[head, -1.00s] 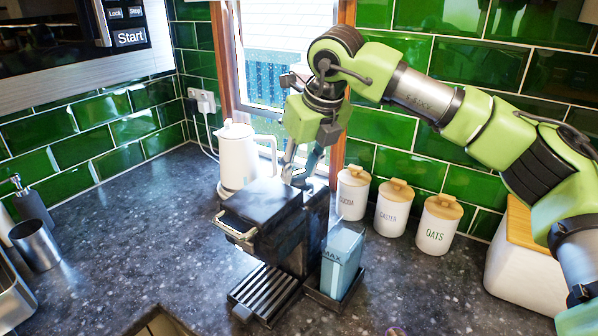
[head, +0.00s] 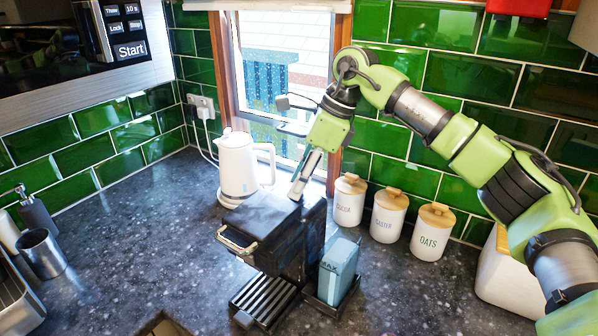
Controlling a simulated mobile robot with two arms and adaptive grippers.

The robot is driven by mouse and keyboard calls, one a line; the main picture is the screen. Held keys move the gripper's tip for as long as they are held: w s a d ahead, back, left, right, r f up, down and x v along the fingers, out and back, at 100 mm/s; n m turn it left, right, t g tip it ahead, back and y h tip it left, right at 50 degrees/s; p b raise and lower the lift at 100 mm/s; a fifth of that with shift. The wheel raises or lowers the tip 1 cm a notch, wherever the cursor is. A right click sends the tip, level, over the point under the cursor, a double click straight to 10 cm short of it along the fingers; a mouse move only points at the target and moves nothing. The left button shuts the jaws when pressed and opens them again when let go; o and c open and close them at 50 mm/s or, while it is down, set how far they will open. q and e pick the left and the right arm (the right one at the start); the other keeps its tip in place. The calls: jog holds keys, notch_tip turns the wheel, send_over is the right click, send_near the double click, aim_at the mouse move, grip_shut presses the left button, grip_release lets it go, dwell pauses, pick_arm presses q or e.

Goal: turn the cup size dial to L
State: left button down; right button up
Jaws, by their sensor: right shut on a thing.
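The black coffee machine (head: 262,222) stands on the dark counter, with a silver handle on its front. My right gripper (head: 297,193) comes down from above, with its fingertips at the machine's top, near its back. It is shut on the cup size dial there; the fingers hide the dial, so its pointer and the letter L cannot be read. My left gripper is not in view.
A blue water tank (head: 338,270) stands right of the machine, and a slatted drip tray (head: 265,298) lies in front. A white kettle (head: 238,165) is close behind. Three white canisters, including one marked OATS (head: 432,232), line the wall.

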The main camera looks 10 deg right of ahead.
jog(key=shift+w+r+n+g+p, duration=0.1)
jog(key=shift+n+g+p, duration=0.3)
jog(key=shift+n+p, duration=0.55)
jog(key=shift+n, duration=0.35)
jog(key=o, duration=1.1)
jog(key=v, duration=1.2)
